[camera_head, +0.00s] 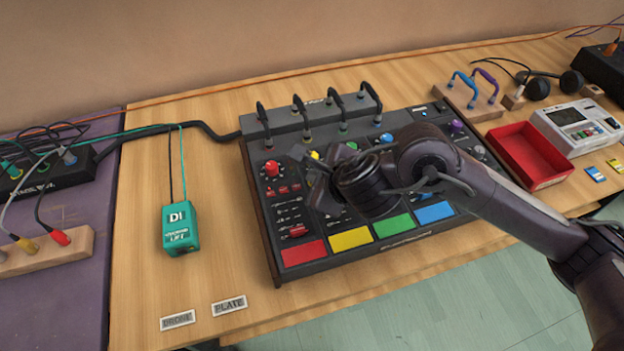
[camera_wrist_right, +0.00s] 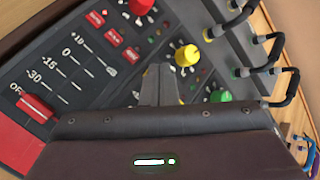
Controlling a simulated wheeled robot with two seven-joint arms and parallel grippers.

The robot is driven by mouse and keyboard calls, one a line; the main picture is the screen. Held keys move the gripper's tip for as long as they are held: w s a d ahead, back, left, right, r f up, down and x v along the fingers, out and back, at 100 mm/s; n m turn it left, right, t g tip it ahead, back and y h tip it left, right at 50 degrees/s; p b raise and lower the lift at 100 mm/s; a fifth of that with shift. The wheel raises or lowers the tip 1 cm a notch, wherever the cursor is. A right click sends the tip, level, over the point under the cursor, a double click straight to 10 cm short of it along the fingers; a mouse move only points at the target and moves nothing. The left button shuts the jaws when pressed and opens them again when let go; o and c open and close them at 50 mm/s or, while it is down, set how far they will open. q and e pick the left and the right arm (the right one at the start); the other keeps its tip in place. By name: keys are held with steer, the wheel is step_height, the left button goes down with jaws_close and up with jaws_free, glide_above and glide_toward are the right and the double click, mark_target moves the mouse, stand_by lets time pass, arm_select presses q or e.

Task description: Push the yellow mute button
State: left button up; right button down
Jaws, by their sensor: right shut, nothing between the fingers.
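The black mixer console (camera_head: 262,215) lies on the wooden table, with red, yellow, green and blue channels. My right gripper (camera_head: 312,178) is shut and empty, low over the yellow channel in the head view. In the right wrist view its shut fingertips (camera_wrist_right: 159,68) point at the console just beside the yellow knob (camera_wrist_right: 187,56). Small slivers of yellow show next to the fingers; they look like the yellow channel's small buttons, mostly hidden by the fingers. I cannot tell which is the mute button or whether a fingertip touches it. My left gripper is not in view.
The red channel's small red buttons (camera_wrist_right: 113,37) and fader (camera_wrist_right: 34,108) sit beside the gripper. Black cables (camera_head: 338,105) arch behind the knobs. The yellow pad (camera_head: 350,239) is at the console's front. A teal DI box (camera_head: 180,228) lies left, a red tray (camera_head: 530,155) right.

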steer(key=shift+f, duration=0.1)
stand_by(0.3)
steer(key=shift+r+p, duration=0.35)
steer(key=shift+r, duration=0.3)
step_height(320, 180, up, 6)
steer(key=p, duration=0.5)
stand_by(0.4)
